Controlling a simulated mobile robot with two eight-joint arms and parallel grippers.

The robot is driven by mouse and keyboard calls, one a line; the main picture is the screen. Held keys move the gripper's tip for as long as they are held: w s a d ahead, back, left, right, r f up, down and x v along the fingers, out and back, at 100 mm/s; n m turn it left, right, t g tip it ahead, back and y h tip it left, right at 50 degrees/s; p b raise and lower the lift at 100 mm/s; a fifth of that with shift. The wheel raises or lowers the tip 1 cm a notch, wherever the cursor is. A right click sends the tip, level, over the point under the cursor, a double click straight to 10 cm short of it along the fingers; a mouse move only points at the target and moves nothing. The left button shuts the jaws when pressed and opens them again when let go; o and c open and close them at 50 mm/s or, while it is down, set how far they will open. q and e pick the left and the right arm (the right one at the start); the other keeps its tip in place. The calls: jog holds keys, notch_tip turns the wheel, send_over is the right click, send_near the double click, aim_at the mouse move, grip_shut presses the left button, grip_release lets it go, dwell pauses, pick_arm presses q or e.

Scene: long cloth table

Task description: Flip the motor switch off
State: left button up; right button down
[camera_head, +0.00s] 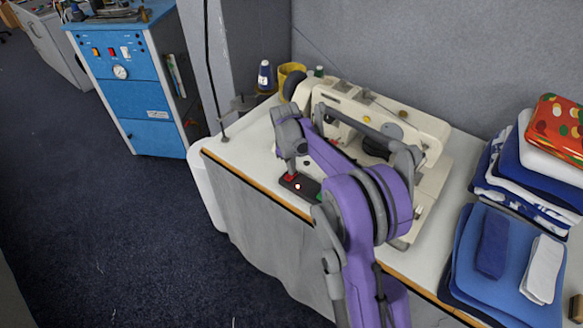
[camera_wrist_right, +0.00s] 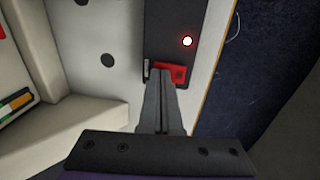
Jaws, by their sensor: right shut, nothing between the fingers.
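The motor switch is a dark box (camera_head: 307,190) on the white table near its front edge, beside the sewing machine (camera_head: 420,125). It has a red part (camera_head: 289,177) at one end and a glowing white-red lamp (camera_head: 298,187). In the right wrist view the red part (camera_wrist_right: 177,72) lies at the fingertips, and the lamp (camera_wrist_right: 187,41) shines beyond it. My right gripper (camera_wrist_right: 160,70) is shut and empty, its tips overlapping the red part; I cannot tell whether they touch it. In the head view the right gripper (camera_head: 290,168) points down over the box. My left gripper is out of view.
My purple right arm covers part of the sewing machine. Folded cloths (camera_head: 505,255) stack at the right of the table (camera_head: 237,150). A thread spool (camera_head: 264,75) and a yellow mug (camera_head: 291,74) stand behind. A blue cabinet (camera_head: 140,95) stands left, with open floor in front.

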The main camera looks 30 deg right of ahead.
jog(key=shift+s+f, duration=0.1)
jog(key=shift+s, duration=0.05)
jog(key=shift+a+f, duration=0.1)
jog(key=shift+s+a, duration=0.2)
jog(key=shift+a, duration=0.3)
jog(key=shift+s+a, duration=0.1)
jog(key=shift+a, duration=0.1)
jog(key=shift+r, duration=0.2)
